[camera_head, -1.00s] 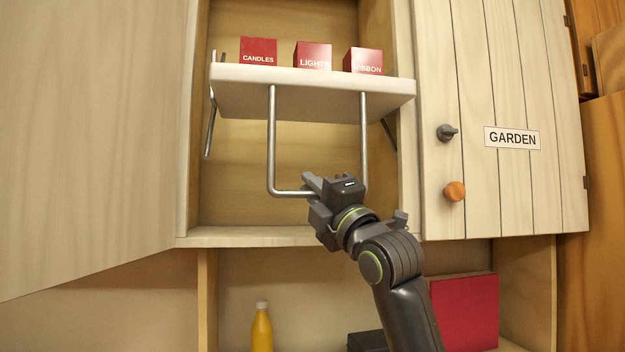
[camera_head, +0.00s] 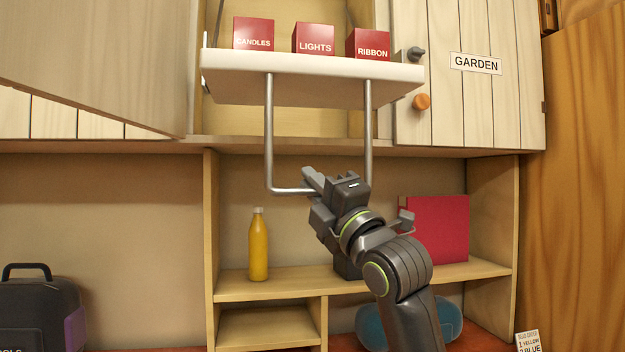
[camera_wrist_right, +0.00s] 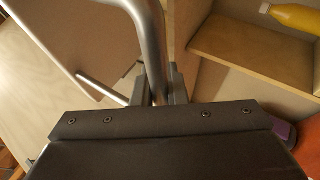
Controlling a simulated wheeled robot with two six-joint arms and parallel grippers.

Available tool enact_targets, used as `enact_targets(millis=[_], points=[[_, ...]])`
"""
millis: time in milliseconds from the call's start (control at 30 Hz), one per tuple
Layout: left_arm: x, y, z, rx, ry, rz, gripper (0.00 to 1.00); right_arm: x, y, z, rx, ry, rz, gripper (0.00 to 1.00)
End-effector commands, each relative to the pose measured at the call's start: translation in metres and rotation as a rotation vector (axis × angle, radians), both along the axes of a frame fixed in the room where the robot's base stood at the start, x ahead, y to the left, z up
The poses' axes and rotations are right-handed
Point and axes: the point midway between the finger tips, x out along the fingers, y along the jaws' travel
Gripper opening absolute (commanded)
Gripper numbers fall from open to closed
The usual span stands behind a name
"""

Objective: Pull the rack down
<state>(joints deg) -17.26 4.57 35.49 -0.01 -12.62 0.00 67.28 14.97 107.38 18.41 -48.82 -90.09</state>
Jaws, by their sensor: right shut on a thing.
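The rack (camera_head: 310,77) is a white shelf in the head view, out in front of the upper cabinet. Three red boxes stand on it, labelled CANDLES (camera_head: 253,33), LIGHTS (camera_head: 315,39) and RIBBON (camera_head: 372,45). A grey U-shaped handle (camera_head: 269,135) hangs below the rack. In the right wrist view the handle (camera_wrist_right: 150,40) runs down between the two fingers (camera_wrist_right: 160,86). My left gripper is not in view.
An open cabinet door (camera_head: 100,60) stands at the left. A closed GARDEN door (camera_head: 470,100) with knobs is at the right. Below are a lower shelf (camera_head: 290,285) with a yellow bottle (camera_head: 258,245) and a red box (camera_head: 440,228), and a dark case (camera_head: 38,310) at far left.

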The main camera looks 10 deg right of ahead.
Motion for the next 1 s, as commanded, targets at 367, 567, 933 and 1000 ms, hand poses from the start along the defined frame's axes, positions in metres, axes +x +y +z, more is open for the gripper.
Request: enact_targets(millis=[367,567,933,1000], points=[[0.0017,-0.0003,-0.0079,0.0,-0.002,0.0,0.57,-0.002,0.0004,-0.0124,0.0,0.005,0.002,0.0],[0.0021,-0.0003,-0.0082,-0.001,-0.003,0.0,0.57,-0.0014,0.0006,-0.0142,0.0,0.009,0.003,0.0],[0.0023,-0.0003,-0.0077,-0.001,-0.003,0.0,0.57,-0.0021,0.0002,-0.0112,0.0,0.002,0.001,0.34],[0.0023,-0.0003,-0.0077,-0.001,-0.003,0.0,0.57,-0.0022,0.0001,-0.0108,0.0,0.001,0.001,0.34]])
